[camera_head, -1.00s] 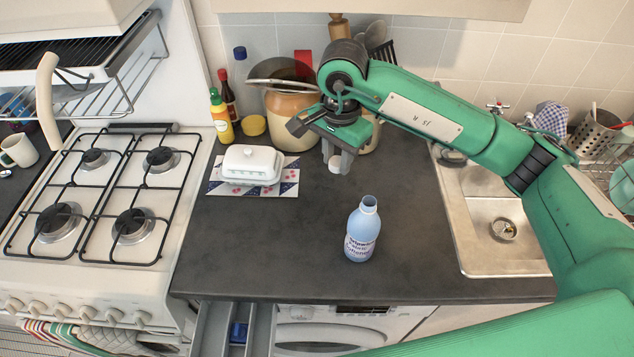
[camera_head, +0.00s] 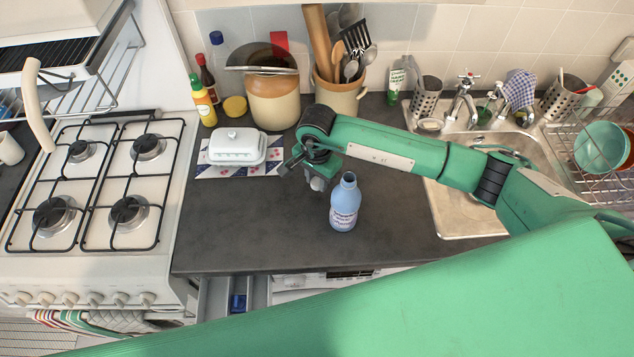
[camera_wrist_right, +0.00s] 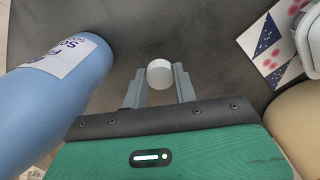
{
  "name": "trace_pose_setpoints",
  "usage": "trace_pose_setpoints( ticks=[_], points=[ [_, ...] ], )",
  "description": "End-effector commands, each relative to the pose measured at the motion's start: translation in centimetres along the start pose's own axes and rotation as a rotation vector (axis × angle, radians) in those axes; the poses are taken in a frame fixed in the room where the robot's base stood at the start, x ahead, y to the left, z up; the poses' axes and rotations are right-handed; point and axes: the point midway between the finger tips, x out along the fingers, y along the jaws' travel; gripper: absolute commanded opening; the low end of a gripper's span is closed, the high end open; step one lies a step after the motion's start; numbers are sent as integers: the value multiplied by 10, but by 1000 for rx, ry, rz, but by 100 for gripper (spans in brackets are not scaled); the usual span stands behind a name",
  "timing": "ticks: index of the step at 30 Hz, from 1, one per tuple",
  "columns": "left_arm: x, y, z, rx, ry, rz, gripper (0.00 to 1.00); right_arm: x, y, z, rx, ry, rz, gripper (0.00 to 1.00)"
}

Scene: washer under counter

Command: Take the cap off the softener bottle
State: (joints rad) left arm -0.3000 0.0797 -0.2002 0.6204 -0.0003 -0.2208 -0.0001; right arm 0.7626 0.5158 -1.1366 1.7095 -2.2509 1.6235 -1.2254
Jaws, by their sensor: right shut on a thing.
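The softener bottle (camera_head: 344,204) is light blue with a white label and stands upright on the dark counter, its neck bare and open. It also shows large at the left of the right wrist view (camera_wrist_right: 45,95). My right gripper (camera_head: 318,182) is just left of the bottle, pointing down and apart from it. In the right wrist view its two grey fingers (camera_wrist_right: 158,86) are shut on the round white cap (camera_wrist_right: 159,72) near their tips. The cap is off the bottle. My left gripper is not in view.
A white butter dish (camera_head: 237,147) sits on a patterned board left of my gripper. A stoneware jar (camera_head: 274,103) and a utensil pot stand behind. The sink (camera_head: 470,205) is right and the gas hob left. The front of the counter is clear.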

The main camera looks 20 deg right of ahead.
Motion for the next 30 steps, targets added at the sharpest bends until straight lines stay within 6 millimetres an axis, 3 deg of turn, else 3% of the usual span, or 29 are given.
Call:
trace_pose_setpoints(
  ticks=[7,20,21,23,24,30],
  points=[
    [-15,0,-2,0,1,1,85,33,1,1,0,-1,4,1],
    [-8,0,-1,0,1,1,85,42,1,0,-1,1,2,1],
    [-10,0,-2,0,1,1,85,40,1,0,-1,1,2,34],
    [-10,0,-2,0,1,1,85,40,1,0,-1,0,2,46],
    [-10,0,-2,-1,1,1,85,40,1,0,-1,1,2,50],
    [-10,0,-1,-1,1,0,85,40,1,0,0,1,2,50]
  ],
)
